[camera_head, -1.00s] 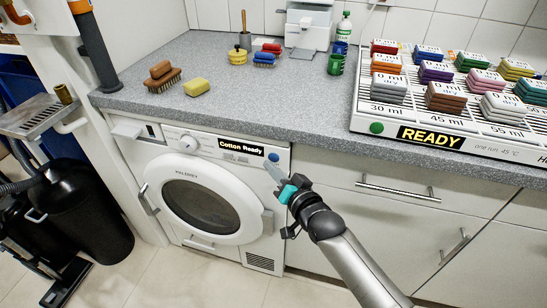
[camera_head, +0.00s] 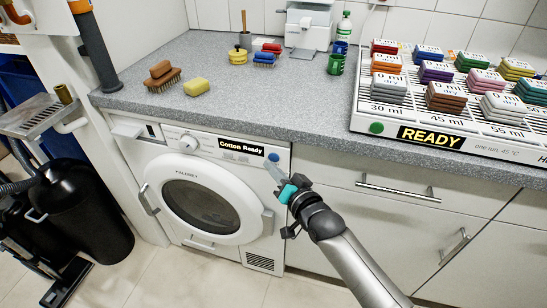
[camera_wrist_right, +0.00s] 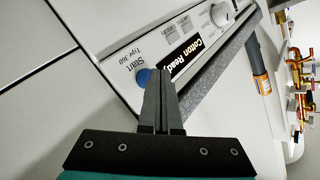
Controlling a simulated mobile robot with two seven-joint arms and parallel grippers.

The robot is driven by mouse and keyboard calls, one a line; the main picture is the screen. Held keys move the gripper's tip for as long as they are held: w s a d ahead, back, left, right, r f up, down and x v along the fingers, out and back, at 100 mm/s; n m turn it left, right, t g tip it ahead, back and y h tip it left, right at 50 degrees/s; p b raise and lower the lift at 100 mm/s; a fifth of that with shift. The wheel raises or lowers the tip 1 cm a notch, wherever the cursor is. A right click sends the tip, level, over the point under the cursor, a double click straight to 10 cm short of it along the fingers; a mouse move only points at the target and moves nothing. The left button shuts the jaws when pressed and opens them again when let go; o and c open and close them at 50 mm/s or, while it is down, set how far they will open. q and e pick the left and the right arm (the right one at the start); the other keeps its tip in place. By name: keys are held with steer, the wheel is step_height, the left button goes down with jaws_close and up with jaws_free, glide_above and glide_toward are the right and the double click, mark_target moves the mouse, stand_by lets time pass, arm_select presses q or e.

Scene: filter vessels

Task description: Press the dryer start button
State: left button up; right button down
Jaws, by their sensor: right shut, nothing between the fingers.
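The white front-loading machine (camera_head: 205,195) stands under the counter. Its display (camera_head: 241,148) reads "Cotton Ready". A round blue button (camera_head: 273,157) is right of the display. In the right wrist view the blue button (camera_wrist_right: 143,77) sits beside the word "Start", partly behind my fingers. My right gripper (camera_head: 269,165) is shut and empty, its tips right at the button's lower edge in the head view. In the right wrist view the closed fingertips (camera_wrist_right: 159,72) overlap the button's right side. I cannot tell whether they touch it. My left gripper is not in view.
On the counter (camera_head: 300,110), a white rack (camera_head: 480,145) with stacked coloured blocks has a "READY" display and a green button (camera_head: 376,127). Brushes and a yellow sponge (camera_head: 196,87) lie above the machine. A black bin (camera_head: 85,215) stands at the left.

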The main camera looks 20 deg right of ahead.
stand_by(0.5)
steer(key=shift+w+d, duration=0.25)
steer(key=shift+w, duration=0.1)
